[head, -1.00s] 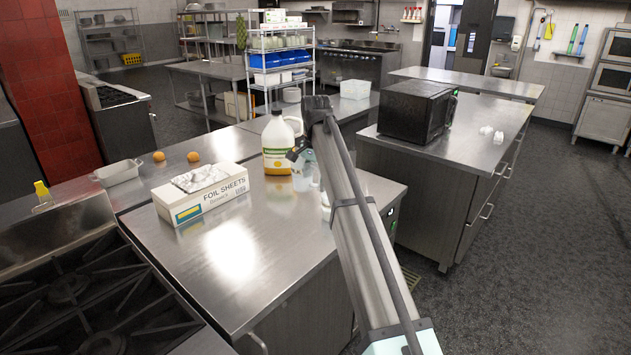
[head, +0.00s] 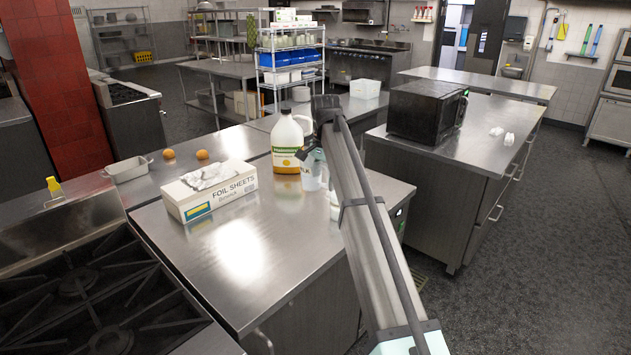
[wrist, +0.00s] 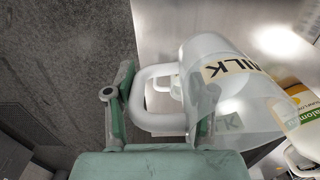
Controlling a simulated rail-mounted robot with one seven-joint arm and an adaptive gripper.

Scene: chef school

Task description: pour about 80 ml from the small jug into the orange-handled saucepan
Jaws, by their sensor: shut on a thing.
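The small jug (head: 313,178) is whitish and translucent. It stands out near the far right edge of the steel counter, beside a large bottle, partly behind my arm. In the wrist view the jug (wrist: 225,72) shows a MILK label and a thick white handle. My gripper (wrist: 160,105) has its green fingers on either side of that handle and is shut on it. In the head view my gripper (head: 306,155) is mostly hidden behind my own arm. Whether the jug touches the counter is unclear. I see no orange-handled saucepan in either view.
The large bottle (head: 287,145) with a yellow-green label stands close left of the jug. A foil sheets box (head: 210,190) lies on the counter (head: 280,240). A small white thing (head: 334,204) is partly behind my arm. A stove (head: 90,300) is at lower left.

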